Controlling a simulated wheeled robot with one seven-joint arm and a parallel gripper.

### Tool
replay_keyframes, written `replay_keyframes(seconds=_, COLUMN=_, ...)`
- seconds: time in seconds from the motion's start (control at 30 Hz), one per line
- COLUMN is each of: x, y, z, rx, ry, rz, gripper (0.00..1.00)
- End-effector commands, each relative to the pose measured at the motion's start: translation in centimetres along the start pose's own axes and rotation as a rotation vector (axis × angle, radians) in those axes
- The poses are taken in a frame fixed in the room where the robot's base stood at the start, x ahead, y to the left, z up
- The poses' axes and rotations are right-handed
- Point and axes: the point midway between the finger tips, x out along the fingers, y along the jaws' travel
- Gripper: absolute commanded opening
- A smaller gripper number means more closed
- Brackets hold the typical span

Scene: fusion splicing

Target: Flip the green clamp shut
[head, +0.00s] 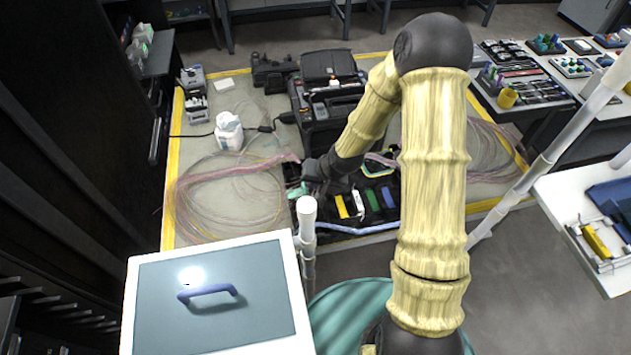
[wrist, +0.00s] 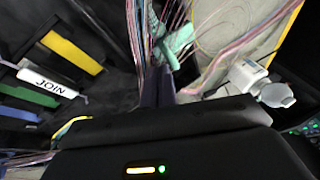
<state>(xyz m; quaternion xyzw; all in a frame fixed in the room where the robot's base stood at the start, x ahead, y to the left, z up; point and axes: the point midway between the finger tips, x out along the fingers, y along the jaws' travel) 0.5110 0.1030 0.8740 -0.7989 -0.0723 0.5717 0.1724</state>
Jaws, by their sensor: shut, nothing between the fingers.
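The green clamp (head: 297,190) is at the left edge of the black work tray, where the pink fibre bundle comes in. In the wrist view the green clamp (wrist: 175,42) is just beyond my fingertips, with one part standing out beside the fibres. I cannot tell how far its lid is open. My gripper (head: 306,179) is low over the tray's left side, close to the clamp. In the wrist view my gripper (wrist: 158,72) shows its dark fingers together, with nothing between them. Whether they touch the clamp is unclear.
The black splicer (head: 328,95) stands behind the tray. Pink fibres (head: 225,175) loop over the mat at left. A white bottle (head: 229,132) stands behind them. My arm hides part of the tray.

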Motion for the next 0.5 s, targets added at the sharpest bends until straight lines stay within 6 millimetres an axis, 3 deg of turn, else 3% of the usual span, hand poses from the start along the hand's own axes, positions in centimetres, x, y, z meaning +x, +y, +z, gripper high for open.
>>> replay_keyframes(seconds=0.5, x=-1.4, y=-0.6, z=-0.5, rx=0.0, ry=0.0, rz=0.0, gripper=0.0)
